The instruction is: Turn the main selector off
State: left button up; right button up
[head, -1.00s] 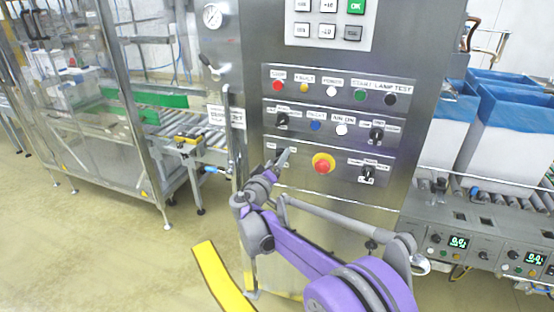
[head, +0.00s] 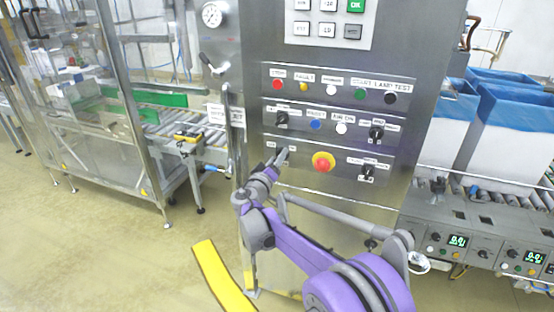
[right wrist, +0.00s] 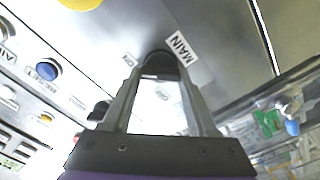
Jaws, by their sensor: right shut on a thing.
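The main selector (right wrist: 160,62) is a dark round knob on the grey control panel, beside a white label reading MAIN in the right wrist view. My right gripper (head: 283,154) reaches up to the lower left of the panel and covers the selector in the head view. In the right wrist view my right gripper (right wrist: 158,76) has its two fingertips at the knob, shut on it. The knob's exact pointing direction is hard to tell. My left gripper is not in view.
A red emergency button on a yellow ring (head: 323,162) sits just right of the gripper. Another black selector (head: 368,172) is farther right. Rows of lamps and buttons lie above. A glass-walled machine (head: 90,110) stands left, blue-lined boxes (head: 510,125) right.

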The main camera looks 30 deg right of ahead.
jog(key=n, duration=0.6)
jog(key=n+b, duration=0.1)
jog(key=n, duration=0.5)
jog(key=f+n+b, duration=0.1)
jog(key=n, duration=0.4)
jog(key=shift+n, duration=0.4)
dwell(0.5)
jog(key=o, duration=1.4)
jog(key=shift+r, duration=0.1)
